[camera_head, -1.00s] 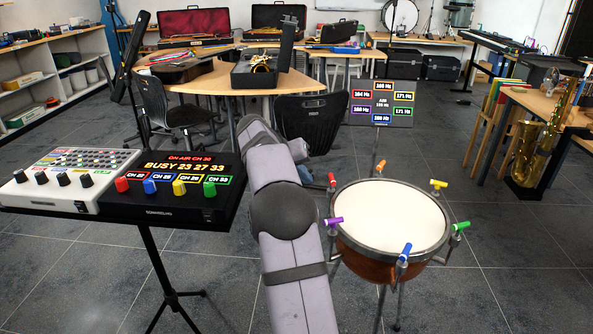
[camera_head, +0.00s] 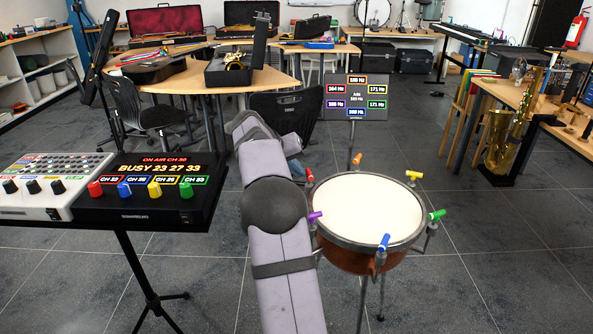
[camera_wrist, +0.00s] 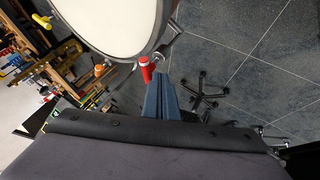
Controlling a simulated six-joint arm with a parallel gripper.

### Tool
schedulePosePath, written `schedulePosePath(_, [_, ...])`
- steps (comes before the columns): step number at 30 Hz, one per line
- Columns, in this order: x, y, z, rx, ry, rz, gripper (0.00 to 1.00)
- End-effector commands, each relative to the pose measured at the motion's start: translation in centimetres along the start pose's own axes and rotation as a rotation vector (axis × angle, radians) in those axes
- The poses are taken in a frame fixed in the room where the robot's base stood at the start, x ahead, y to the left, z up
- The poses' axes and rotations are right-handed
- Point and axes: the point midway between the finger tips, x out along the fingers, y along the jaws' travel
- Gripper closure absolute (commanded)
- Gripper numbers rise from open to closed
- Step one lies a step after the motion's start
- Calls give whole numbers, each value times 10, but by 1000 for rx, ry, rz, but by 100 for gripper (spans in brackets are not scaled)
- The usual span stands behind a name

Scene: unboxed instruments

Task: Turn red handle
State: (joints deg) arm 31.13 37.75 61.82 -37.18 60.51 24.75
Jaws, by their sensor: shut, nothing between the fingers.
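The red handle (camera_head: 310,176) is a small knob on the left rim of the kettle drum (camera_head: 372,208). In the wrist view the red handle (camera_wrist: 147,68) stands out from the drum's rim. My gripper (camera_wrist: 163,79) shows there as blue-grey fingers, shut and empty. Its tips are just to the right of and slightly below the red handle; I cannot tell whether they touch it. In the head view my arm hides most of the gripper; a bit of blue shows left of the red handle.
Orange (camera_head: 357,160), yellow (camera_head: 414,176), green (camera_head: 437,215), blue (camera_head: 384,242) and purple (camera_head: 315,216) handles ring the drum. A frequency display (camera_head: 357,97) stands behind it. A mixer stand (camera_head: 145,195) is at left, and a chair (camera_head: 285,117) is behind my arm.

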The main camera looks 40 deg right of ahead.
Motion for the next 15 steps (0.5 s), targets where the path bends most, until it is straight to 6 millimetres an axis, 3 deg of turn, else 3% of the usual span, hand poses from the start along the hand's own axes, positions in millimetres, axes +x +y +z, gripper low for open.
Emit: schedulePosePath(15, [0, 10, -9, 131, -80, 85, 100])
